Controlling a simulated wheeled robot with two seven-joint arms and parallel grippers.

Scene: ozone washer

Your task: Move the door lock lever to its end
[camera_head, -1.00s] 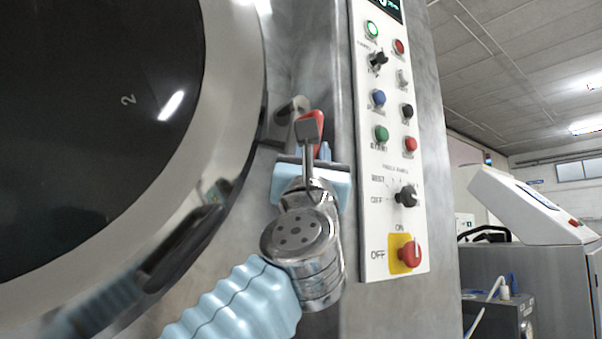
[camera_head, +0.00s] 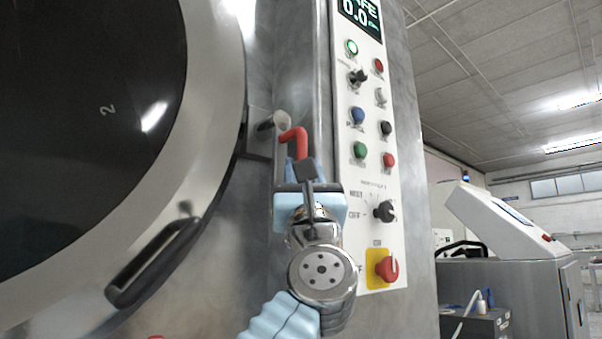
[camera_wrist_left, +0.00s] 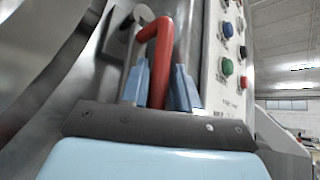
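The red door lock lever (camera_head: 295,138), a bent rod on a dark pivot, sits between the round door and the control panel. In the left wrist view the lever (camera_wrist_left: 158,62) passes between the two blue fingers. My left gripper (camera_head: 302,172) is just below the bend of the lever in the head view, with its fingers around the lever's lower part. The wrist view also shows this gripper (camera_wrist_left: 163,88). I cannot tell whether both fingers press on the lever. My right gripper is not in view.
The round door (camera_head: 219,130) with a long dark handle (camera_head: 150,265) is at left. The control panel (camera_head: 372,205), with buttons, knobs and a red stop switch, is close to the right of my gripper. Another machine (camera_head: 510,260) stands far right.

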